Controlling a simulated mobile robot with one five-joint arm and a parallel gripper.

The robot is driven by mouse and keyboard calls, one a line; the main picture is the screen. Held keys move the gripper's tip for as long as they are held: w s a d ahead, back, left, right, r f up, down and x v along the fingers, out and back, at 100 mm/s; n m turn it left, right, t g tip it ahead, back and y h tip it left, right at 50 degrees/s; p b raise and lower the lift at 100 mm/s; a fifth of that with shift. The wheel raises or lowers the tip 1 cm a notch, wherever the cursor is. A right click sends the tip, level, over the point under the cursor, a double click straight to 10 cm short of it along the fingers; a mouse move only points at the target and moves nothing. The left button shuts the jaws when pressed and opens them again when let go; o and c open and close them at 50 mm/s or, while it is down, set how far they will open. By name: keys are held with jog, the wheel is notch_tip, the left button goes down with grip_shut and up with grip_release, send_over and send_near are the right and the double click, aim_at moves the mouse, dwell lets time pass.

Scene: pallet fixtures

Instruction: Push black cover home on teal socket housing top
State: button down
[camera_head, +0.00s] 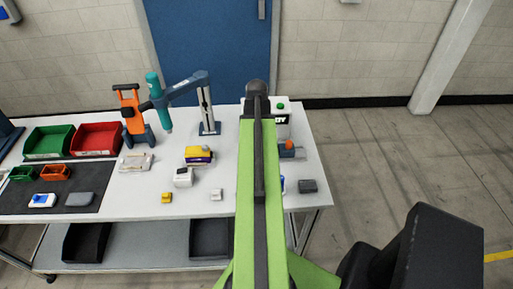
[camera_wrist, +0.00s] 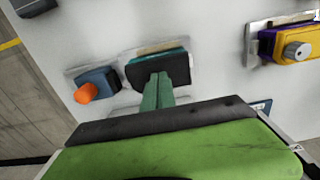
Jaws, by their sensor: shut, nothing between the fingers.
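In the wrist view, the teal socket housing (camera_wrist: 140,58) sits on a light metal plate, with its teal edge showing. The black cover (camera_wrist: 178,70) lies over the side of the housing that faces my camera. My gripper (camera_wrist: 158,77) is shut and empty, with its narrow green fingertips over the middle of the cover. They look in contact or very close; I cannot tell which. I cannot see whether the cover is fully seated. In the head view, my arm hides the housing, cover and gripper.
A blue block with an orange knob (camera_wrist: 86,93) stands left of the housing in the wrist view. A purple and yellow unit (camera_wrist: 275,44) stands to the right. In the head view, red (camera_head: 97,138) and green (camera_head: 48,141) bins stand at left; a dark grey block (camera_head: 308,186) lies right of my arm.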

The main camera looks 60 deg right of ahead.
notch_tip(320, 180, up, 7)
jog(key=p, duration=0.7)
dwell(0.4)
